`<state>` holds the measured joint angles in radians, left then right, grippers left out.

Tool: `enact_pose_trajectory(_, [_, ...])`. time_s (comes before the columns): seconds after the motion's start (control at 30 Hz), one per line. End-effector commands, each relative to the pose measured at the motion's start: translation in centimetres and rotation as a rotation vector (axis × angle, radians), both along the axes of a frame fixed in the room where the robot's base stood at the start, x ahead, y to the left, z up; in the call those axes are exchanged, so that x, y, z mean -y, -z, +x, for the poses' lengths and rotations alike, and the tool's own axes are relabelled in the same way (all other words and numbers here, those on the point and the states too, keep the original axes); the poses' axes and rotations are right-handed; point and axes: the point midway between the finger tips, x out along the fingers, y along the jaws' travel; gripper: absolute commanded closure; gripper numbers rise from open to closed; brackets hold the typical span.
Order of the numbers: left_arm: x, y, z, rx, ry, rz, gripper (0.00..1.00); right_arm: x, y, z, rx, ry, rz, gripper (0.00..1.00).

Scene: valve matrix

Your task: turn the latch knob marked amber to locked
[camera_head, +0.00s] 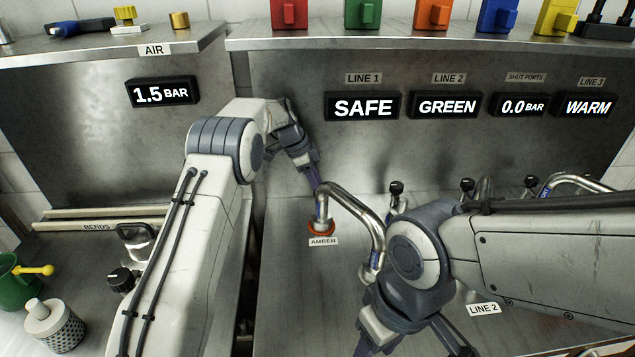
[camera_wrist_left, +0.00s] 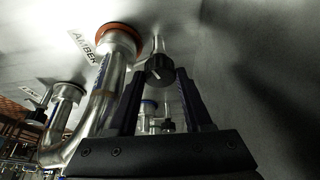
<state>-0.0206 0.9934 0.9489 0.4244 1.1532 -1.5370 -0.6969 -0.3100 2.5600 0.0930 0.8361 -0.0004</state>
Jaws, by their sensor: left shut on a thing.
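The AMBER label (camera_head: 323,241) lies on the steel panel beside an orange-ringed pipe end (camera_head: 321,227). The label also shows in the left wrist view (camera_wrist_left: 84,46). A black latch knob (camera_wrist_left: 160,72) with a white pointer line stands on a stem close to that pipe end, between the fingers of my left gripper (camera_wrist_left: 161,80). My left gripper is shut on this knob. In the head view, the left gripper (camera_head: 313,178) reaches down behind the bent pipe and hides the knob.
The bent steel pipe (camera_head: 366,215) rises right beside the left gripper. Other black knobs (camera_head: 396,187) and pipes stand to the right. Displays (camera_head: 363,106) read SAFE, GREEN, 0.0 BAR and WARM. My right arm covers the front right of the panel.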

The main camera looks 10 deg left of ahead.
Motion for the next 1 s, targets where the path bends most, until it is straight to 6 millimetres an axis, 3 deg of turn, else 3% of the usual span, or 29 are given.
enact_pose_trajectory(0.3, [-0.09, -0.09, 0.07, 0.000, 0.108, 0.002, 1.00, 0.00, -0.96, 0.00, 0.000, 0.000, 0.000, 0.50])
enact_pose_trajectory(0.8, [-0.11, -0.02, 0.08, 0.000, 0.126, 0.003, 1.00, 0.00, -1.01, 0.00, 0.000, 0.000, 0.000, 0.50])
enact_pose_trajectory(0.83, [-0.11, -0.02, 0.08, 0.001, 0.126, 0.003, 0.47, 0.00, -1.01, 0.00, 0.000, 0.000, 0.000, 0.50])
enact_pose_trajectory(0.9, [-0.10, -0.03, 0.08, 0.001, 0.126, 0.003, 0.20, 0.00, -1.01, 0.00, 0.000, 0.000, 0.000, 0.50])
enact_pose_trajectory(1.0, [-0.07, -0.02, 0.09, 0.001, 0.126, 0.002, 0.20, 0.00, -1.01, 0.00, 0.000, 0.000, 0.000, 0.50])
